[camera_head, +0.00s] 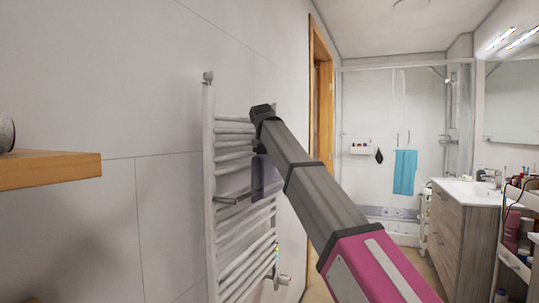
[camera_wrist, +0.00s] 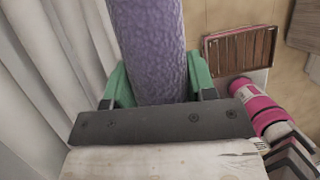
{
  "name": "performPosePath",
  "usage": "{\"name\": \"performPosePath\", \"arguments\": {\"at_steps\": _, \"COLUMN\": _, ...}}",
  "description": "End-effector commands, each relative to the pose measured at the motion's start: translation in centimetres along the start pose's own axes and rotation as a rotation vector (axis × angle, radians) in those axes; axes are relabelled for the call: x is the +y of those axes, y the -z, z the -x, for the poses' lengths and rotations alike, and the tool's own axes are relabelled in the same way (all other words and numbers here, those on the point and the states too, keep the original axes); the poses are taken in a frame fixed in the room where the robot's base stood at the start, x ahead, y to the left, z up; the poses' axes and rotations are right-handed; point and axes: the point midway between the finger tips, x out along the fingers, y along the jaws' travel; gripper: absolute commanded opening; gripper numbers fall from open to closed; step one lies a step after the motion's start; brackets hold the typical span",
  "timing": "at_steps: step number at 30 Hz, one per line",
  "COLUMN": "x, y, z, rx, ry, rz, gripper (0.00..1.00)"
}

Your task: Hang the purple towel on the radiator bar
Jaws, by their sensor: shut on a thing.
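The purple towel (camera_wrist: 150,50) hangs between the green fingers of my gripper (camera_wrist: 160,82) in the wrist view, and the fingers are shut on it. In the head view a small part of the towel (camera_head: 266,176) shows beside my arm, in front of the radiator. The white ladder radiator (camera_head: 209,150) stands against the left wall. A short grey bar (camera_head: 228,200) sticks out from it, just left of and below the visible towel. I cannot tell whether the towel touches the bar. My fingers are hidden in the head view. Pale radiator rungs (camera_wrist: 40,95) fill the left of the wrist view.
A wooden shelf (camera_head: 45,170) juts out at the left. A vanity with a sink (camera_head: 470,190) and a cart with bottles (camera_head: 515,225) stand at the right. A blue towel (camera_head: 405,172) hangs in the shower area. A brown slatted mat (camera_wrist: 238,52) lies on the floor.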

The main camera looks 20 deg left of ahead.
Motion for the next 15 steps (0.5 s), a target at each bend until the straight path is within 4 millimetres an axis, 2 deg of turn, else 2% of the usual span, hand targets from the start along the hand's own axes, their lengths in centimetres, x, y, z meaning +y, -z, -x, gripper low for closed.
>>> {"name": "performPosePath", "arguments": {"at_steps": 15, "x": 0.0, "y": 1.8, "z": -4.2, "rx": 0.000, "ry": 0.000, "rz": -0.001, "gripper": 0.10}}
